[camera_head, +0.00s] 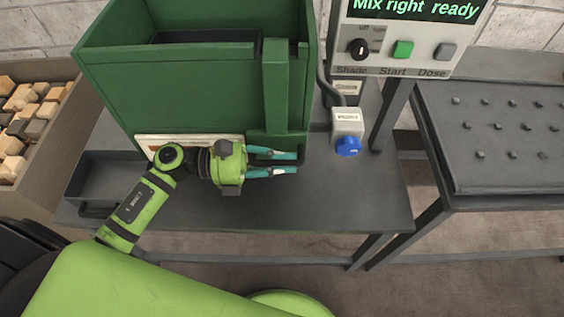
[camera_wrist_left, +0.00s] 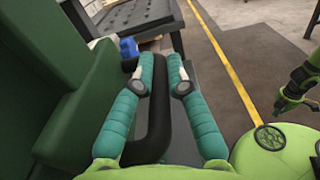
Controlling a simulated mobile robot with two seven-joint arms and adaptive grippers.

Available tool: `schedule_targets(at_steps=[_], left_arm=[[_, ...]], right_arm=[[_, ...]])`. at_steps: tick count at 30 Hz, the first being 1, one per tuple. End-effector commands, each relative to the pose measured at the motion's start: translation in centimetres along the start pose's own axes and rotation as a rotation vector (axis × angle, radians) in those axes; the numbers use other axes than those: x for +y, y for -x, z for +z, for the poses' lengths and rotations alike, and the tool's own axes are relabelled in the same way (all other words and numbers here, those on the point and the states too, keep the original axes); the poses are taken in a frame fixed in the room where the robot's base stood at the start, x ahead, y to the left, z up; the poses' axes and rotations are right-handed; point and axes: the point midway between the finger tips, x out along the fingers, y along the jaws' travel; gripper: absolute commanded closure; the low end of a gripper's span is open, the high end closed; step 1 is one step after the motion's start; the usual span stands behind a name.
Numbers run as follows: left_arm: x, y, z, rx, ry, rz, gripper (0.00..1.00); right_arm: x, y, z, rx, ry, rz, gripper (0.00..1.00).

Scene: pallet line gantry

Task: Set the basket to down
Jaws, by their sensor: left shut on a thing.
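A green open-topped tank (camera_head: 190,95) stands on the dark bench, with a dark surface (camera_head: 205,37) inside it that may be the basket; I cannot tell. A green upright (camera_head: 276,85) runs down the tank's front right to a green block (camera_head: 277,147) near the bench top. A black bar handle (camera_wrist_left: 156,125) sticks out at the block. My left gripper (camera_head: 297,163) has its teal fingers on either side of this handle and is shut on it, low in front of the tank. My right gripper is not clear; a green and dark arm part (camera_wrist_left: 300,80) shows at the right edge of the left wrist view.
A control box (camera_head: 405,45) reads "Mix right ready". A grey box with a blue knob (camera_head: 347,145) stands right of the handle. A grey tray (camera_head: 105,175) sits left on the bench. A crate of blocks (camera_head: 50,170) is far left. A studded table (camera_head: 500,130) is at right.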

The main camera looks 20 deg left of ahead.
Motion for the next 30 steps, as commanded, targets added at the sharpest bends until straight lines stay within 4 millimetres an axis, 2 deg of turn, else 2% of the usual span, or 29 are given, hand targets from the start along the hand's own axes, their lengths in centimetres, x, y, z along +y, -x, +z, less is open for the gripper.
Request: schedule_targets(at_steps=[1,7,9,10,22,26,30], left_arm=[[0.0,0.1,-0.6,0.012,0.005,0.002,1.00],[0.0,0.1,-0.6,0.014,0.007,0.002,1.00],[0.0,0.1,-0.7,0.014,0.008,0.002,0.65],[0.0,0.1,-0.6,0.014,0.008,0.002,0.61],[0.0,0.6,-0.4,0.009,0.006,0.004,0.61],[0.0,2.4,-0.4,0.012,0.005,0.004,0.61],[0.0,5.4,-0.5,0.013,0.009,0.005,0.61]], right_arm=[[0.0,-0.1,0.0,0.000,0.000,0.000,1.00],[0.0,0.1,0.0,0.000,-0.001,0.000,1.00],[0.0,0.1,0.0,0.000,-0.001,0.000,1.00],[0.0,0.1,0.0,0.000,-0.001,0.000,1.00],[-0.1,0.1,0.1,-0.001,0.000,-0.001,1.00],[-0.1,0.1,0.0,-0.001,0.000,-0.001,1.00],[-0.1,0.1,0.0,-0.001,0.000,-0.002,1.00]])
